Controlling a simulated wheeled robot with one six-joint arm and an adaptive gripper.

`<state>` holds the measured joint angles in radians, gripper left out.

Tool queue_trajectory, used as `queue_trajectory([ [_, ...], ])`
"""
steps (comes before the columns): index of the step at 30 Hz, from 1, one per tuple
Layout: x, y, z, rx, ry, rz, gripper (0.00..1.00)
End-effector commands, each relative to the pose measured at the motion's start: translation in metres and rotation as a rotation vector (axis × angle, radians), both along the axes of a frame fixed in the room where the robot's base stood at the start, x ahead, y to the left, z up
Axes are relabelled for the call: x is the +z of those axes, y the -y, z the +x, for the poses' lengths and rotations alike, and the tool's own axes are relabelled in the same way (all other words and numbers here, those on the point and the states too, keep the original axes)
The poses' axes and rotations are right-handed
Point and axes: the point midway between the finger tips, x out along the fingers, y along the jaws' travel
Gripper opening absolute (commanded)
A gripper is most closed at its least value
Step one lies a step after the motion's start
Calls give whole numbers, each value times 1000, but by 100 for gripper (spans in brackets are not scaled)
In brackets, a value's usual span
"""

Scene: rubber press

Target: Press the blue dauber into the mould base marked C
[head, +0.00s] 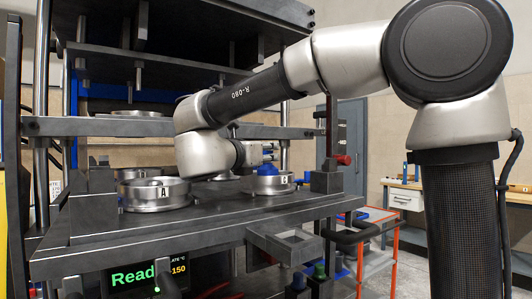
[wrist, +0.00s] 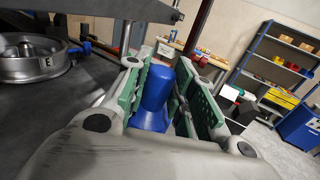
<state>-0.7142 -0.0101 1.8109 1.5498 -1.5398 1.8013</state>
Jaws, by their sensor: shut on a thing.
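My gripper (head: 268,152) is shut on the blue dauber (wrist: 155,92), which stands between the green-padded fingers in the wrist view. In the head view the dauber (head: 266,169) shows just below the fingers, at the rim of the round metal mould base marked C (head: 268,186). I cannot tell how far the dauber is inside the base or whether it touches it. Mould base C is not visible in the wrist view, where my gripper and wrist block the lower part.
Mould base A (head: 155,198) stands at the front left of the dark press table (head: 200,226). Mould base E (wrist: 28,68) is left of my gripper in the wrist view. Press posts and a crossbar stand close around my arm. A shelf (wrist: 285,62) stands farther off.

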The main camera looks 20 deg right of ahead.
Motion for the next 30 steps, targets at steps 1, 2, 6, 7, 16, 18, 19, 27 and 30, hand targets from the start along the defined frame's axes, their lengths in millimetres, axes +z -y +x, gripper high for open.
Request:
queue_trajectory([
  [1, 0, 0, 0, 0, 0, 0, 1],
  [2, 0, 0, 0, 0, 0, 0, 1],
  [6, 0, 0, 0, 0, 0, 0, 1],
  [7, 0, 0, 0, 0, 0, 0, 1],
  [16, -3, 0, 0, 0, 0, 0, 1],
  [18, -4, 0, 0, 0, 0, 0, 1],
  [19, -4, 0, 0, 0, 0, 0, 1],
  [27, -7, 0, 0, 0, 0, 0, 1],
  [30, -7, 0, 0, 0, 0, 0, 1],
])
